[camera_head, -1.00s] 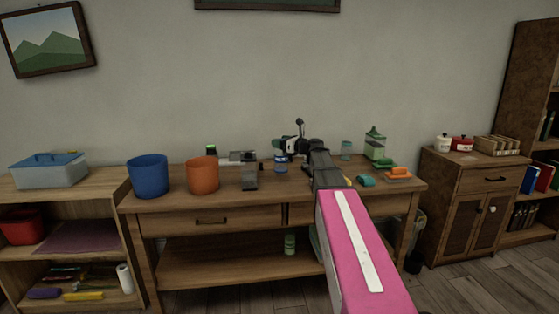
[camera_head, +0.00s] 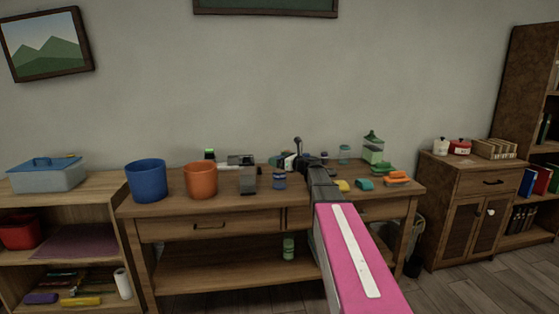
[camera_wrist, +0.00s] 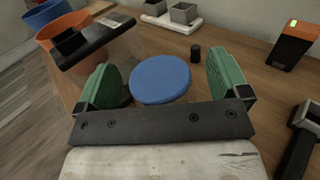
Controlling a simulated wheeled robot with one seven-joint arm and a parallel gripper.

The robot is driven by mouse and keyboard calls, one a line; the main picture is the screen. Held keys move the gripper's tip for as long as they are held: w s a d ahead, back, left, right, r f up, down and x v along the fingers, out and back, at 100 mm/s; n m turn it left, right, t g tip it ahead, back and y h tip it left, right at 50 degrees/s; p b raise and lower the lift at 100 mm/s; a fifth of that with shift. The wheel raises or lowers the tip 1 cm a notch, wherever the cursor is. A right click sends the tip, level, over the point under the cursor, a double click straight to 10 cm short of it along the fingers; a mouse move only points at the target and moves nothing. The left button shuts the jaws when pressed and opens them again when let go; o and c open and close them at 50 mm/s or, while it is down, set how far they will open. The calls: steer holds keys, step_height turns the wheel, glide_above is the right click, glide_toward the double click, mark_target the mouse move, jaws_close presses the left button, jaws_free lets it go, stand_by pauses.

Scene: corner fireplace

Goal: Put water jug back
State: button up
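A small container with a round blue lid (camera_wrist: 160,79) lies between my gripper's green finger pads in the wrist view. In the head view the blue-topped container (camera_head: 279,181) appears upright at tabletop level. My gripper (camera_wrist: 167,82) has one pad on each side of it. A narrow gap shows on the right; the left pad is very close to the lid. Contact lower down is hidden. A clear jug with a black lid (camera_head: 248,178) stands just left of it; its black lid also shows in the wrist view (camera_wrist: 95,42). I cannot tell which one the task calls the water jug.
The wooden table (camera_head: 225,207) also holds a blue pot (camera_head: 147,181), an orange pot (camera_head: 201,181) and a green lantern-like item (camera_head: 372,148). In the wrist view an orange-black device (camera_wrist: 291,45) and a dark tool (camera_wrist: 300,140) stand right.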

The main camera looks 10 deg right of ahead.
steer(key=shift+s+r, duration=0.1)
steer(key=v, duration=1.2)
